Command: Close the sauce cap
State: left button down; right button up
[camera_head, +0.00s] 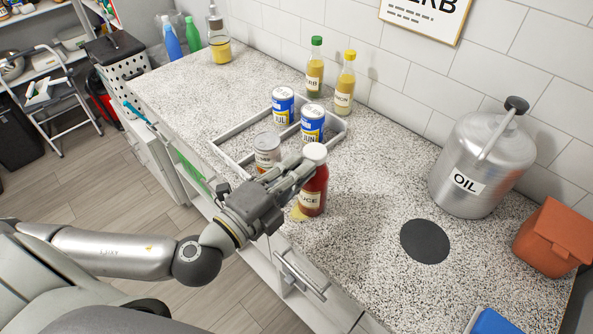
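The sauce bottle (314,190) is red, with a label ending in "UCE". It stands upright near the counter's front edge, and its white cap (315,151) sits on top. My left gripper (300,168) reaches in from the left at the bottle's upper part, just below the cap. Its fingers overlap the bottle's left side in the picture. I cannot tell whether they touch or grip it, nor whether the cap is fully seated. My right gripper is not in view.
A grey tray (232,152) with several cans lies behind the bottle. Two slim bottles, green-capped (315,75) and yellow-capped (345,85), stand by the wall. A metal oil can (480,165), dark disc (425,241) and orange container (550,240) are to the right.

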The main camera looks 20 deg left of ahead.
pick_arm(q)
jog(key=shift+f, duration=0.1)
jog(key=c, duration=1.7)
grip_release()
jog(key=shift+o, duration=0.2)
